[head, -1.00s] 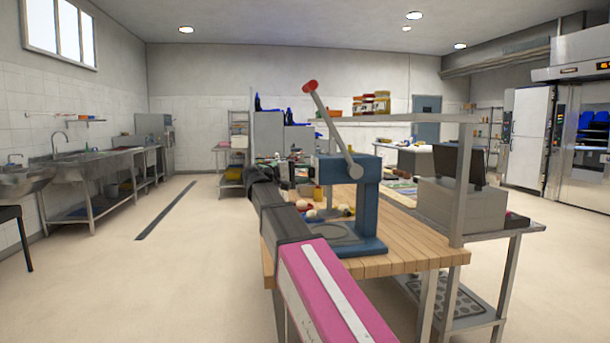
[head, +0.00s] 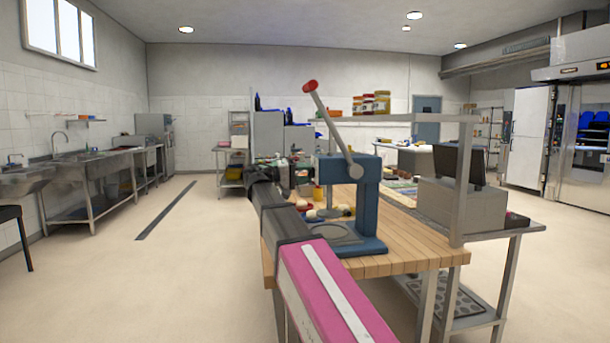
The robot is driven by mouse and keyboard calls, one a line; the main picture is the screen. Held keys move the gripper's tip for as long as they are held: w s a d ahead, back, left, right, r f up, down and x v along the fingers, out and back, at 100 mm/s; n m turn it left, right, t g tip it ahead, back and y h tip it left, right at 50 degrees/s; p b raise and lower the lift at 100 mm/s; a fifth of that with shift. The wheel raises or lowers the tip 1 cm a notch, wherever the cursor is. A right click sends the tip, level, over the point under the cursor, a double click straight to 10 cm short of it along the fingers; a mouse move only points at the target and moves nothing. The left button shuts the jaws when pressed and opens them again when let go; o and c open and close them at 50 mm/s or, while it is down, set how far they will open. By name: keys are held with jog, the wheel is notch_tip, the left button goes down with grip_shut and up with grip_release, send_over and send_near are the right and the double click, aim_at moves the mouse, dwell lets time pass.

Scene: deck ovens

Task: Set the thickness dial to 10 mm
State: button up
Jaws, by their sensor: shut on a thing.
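I cannot make out the thickness dial or its marks in the head view. My pink and black arm reaches from the bottom of the picture toward the wooden-topped table (head: 415,258). Its dark far end lies at the table's left side, in front of a cluster of small things. My gripper's fingers are hidden behind the arm, so what they touch is not visible.
A blue press (head: 367,205) with a red-knobbed lever (head: 330,125) stands on the table, close right of my arm. A metal post and shelf (head: 464,180) rise at the table's right. A grey boxy machine (head: 460,205) stands beyond. The floor at left (head: 150,275) is clear.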

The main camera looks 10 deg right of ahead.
jog(key=o, duration=0.9)
jog(key=shift+o, duration=0.2)
jog(key=shift+a, duration=0.1)
jog(key=a, duration=1)
jog(key=shift+s+a+f, duration=0.2)
jog(key=shift+a+f, duration=0.1)
jog(key=shift+f, duration=0.05)
